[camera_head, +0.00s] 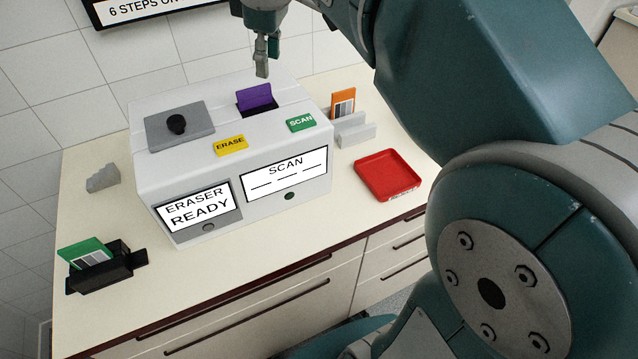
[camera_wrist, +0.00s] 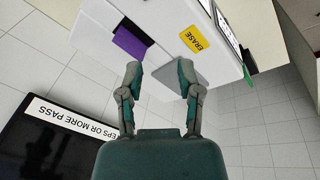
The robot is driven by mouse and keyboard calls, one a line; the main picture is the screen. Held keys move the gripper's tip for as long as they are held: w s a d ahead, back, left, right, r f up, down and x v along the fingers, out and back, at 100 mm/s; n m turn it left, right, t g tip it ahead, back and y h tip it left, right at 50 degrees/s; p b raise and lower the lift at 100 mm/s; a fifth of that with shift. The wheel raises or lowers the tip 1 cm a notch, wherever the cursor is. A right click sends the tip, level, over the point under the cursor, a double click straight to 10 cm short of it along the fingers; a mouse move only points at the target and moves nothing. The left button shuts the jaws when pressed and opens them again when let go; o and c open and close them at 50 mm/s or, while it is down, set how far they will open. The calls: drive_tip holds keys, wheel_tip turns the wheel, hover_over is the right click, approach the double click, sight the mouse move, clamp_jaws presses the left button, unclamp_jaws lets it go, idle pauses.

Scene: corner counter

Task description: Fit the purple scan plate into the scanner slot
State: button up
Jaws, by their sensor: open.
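The purple scan plate (camera_head: 256,97) stands in the dark scanner slot (camera_head: 243,111) on top of the white machine (camera_head: 285,98), its upper part sticking out. How deep it sits I cannot tell. The plate also shows in the wrist view (camera_wrist: 131,43), on the left side beyond the fingertips. My gripper (camera_head: 262,70) is above the plate in the head view, apart from it. In the wrist view my gripper (camera_wrist: 160,72) has its two fingers spread with nothing between them. The SCAN panel (camera_head: 287,174) shows dashes.
The machine's top has a grey lid with a black knob (camera_head: 176,124), a yellow ERASE button (camera_head: 230,145) and a green SCAN button (camera_head: 301,122). An orange plate (camera_head: 343,103) stands in a grey rack. A red tray (camera_head: 389,154) and a black holder (camera_head: 128,262) with a green plate (camera_head: 84,252) are on the counter.

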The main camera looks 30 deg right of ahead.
drive_tip(key=s+f+m+t, duration=0.3)
drive_tip(key=s+f+m, duration=0.6)
drive_tip(key=s+f, duration=0.6)
drive_tip(key=shift+s+f+m, duration=0.3)
drive_tip(key=shift+s+f, duration=0.1)
drive_tip(key=shift+s, duration=0.2)
idle(1.1)
